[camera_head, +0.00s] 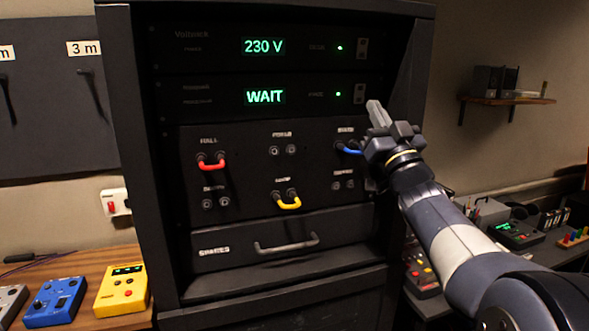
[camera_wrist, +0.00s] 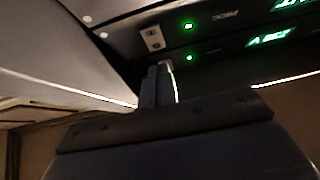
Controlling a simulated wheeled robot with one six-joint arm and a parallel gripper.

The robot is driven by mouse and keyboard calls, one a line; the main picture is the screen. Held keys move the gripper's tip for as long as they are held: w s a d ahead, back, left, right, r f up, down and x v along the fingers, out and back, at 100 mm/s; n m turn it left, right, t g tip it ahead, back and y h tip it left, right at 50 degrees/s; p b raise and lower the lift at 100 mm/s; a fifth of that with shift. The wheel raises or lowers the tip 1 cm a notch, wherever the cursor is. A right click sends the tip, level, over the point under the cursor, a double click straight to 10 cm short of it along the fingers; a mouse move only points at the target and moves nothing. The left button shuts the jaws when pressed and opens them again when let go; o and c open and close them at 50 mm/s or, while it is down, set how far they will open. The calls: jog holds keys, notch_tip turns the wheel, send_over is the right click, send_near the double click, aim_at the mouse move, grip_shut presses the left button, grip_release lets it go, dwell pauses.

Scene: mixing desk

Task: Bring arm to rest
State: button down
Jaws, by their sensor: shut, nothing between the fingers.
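My gripper (camera_head: 377,112) is at the right side of the black rack (camera_head: 122,110) in the head view, its fingers pointing up and left near the WAIT unit (camera_head: 208,96). The fingers are shut with nothing between them. In the wrist view the closed fingers (camera_wrist: 157,84) stand in front of the rack, with green lights beyond. My arm reaches in from the lower right. A blue patch cable (camera_head: 349,150) is plugged in just left of the gripper, and its right end is partly hidden.
The rack also holds a 230 V unit (camera_head: 205,47), a red cable (camera_head: 212,166), a yellow cable (camera_head: 288,205) and a drawer handle (camera_head: 287,247). Blue (camera_head: 56,303) and yellow (camera_head: 123,293) boxes sit on the left table. A shelf (camera_head: 507,101) hangs at right.

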jog(key=b+v, duration=0.2)
jog(key=v, duration=0.2)
jog(key=shift+s+d, duration=0.2)
jog(key=shift+s, duration=0.15)
jog(key=shift+w+a, duration=0.1)
